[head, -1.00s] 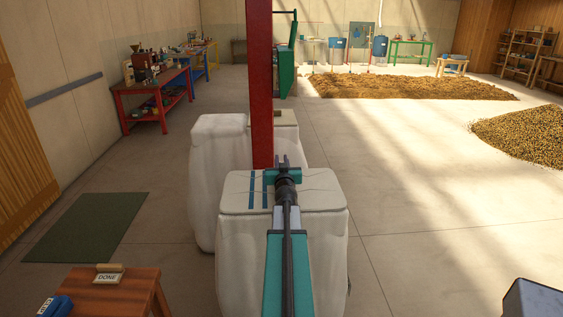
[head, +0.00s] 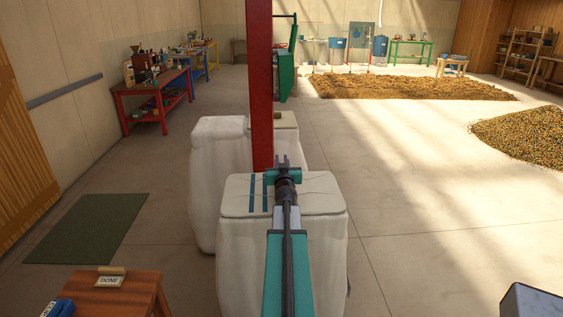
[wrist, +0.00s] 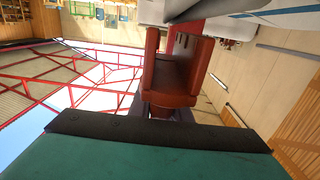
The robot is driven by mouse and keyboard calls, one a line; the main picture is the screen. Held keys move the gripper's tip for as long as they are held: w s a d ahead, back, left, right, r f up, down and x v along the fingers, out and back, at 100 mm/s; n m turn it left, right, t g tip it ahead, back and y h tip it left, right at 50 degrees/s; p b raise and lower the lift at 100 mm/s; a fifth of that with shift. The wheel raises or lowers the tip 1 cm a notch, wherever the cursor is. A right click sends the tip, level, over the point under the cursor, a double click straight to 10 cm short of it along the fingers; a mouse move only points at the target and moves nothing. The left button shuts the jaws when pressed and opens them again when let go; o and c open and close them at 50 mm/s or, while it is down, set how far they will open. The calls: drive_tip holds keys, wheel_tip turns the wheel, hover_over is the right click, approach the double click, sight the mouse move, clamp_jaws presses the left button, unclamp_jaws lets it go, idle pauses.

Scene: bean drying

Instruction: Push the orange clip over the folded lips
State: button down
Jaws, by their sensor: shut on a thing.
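An orange-red clip (wrist: 178,80) with two parallel arms stands upright in the middle of the wrist view. My gripper (wrist: 165,108) is shut on its lower end; the finger parts show only as purple-grey pieces. The clip's arms reach up to pale sack cloth (wrist: 240,22) along the top edge. I cannot tell whether the folded lips lie between the arms. In the head view, my gripper (head: 283,161) is over the far part of the front white sack (head: 240,245), which has two blue stripes on top. The clip is not distinguishable there.
A second white sack (head: 208,165) stands behind the front one. A red post (head: 259,80) rises just behind the front sack. A wooden stool (head: 118,290) with a DONE sign is at lower left.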

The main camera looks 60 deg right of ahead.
drive_tip(key=shift+r+p, duration=2.6)
drive_tip(key=shift+p, duration=0.05)
drive_tip(key=w+a+f+n+t+y+b, duration=0.1)
drive_tip(key=w+a+f+n+t+y, duration=0.15)
drive_tip(key=w+a, duration=0.55)
drive_tip(key=w+a+f+n+t+y, duration=0.1)
drive_tip(key=w+a+f, duration=0.2)
drive_tip(key=w+a, duration=0.6)
drive_tip(key=w+a+f+n+t+y, duration=0.1)
drive_tip(key=w+a+n+t+y, duration=0.25)
drive_tip(key=a, duration=0.65)
drive_tip(key=w+a+f+n+y, duration=0.15)
drive_tip(key=w+a+y, duration=0.35)
drive_tip(key=a, duration=0.6)
drive_tip(key=a+f+n+g+y+b, duration=0.15)
drive_tip(key=a+n+y, duration=0.65)
drive_tip(key=a, duration=1.4)
drive_tip(key=s+a+f+n+g+y, duration=0.1)
drive_tip(key=s+a+n+g+y, duration=0.4)
drive_tip(key=s+a+y, duration=0.4)
drive_tip(key=a, duration=0.3)
drive_tip(key=shift+s+a+f+g, duration=0.15)
drive_tip(key=shift+s+f+g, duration=0.1)
drive_tip(key=shift+s+g, duration=0.1)
